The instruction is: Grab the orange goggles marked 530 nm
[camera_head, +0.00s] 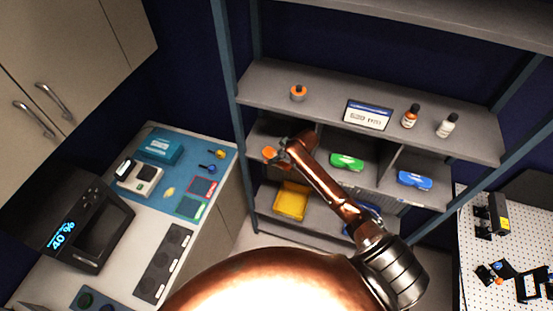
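Orange goggles (268,153) show as a small orange patch in the left compartment of the middle shelf. They are partly hidden by my gripper, and the 530 nm marking cannot be read. My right gripper (279,149), on the copper arm from the lower right, is at the front of that compartment, right against the orange patch in the picture. Its fingers are too small to tell whether they are open or shut on the goggles. Green goggles (346,161) lie in the middle compartment and blue goggles (415,180) in the right one. My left gripper is not in view.
Upright dividers (390,160) separate the compartments. The shelf above holds an orange-topped container (298,92), a display sign (367,115) and two bottles (411,116). A yellow bin (291,201) sits below. A bench (155,225) stands left, a perforated board (490,235) right.

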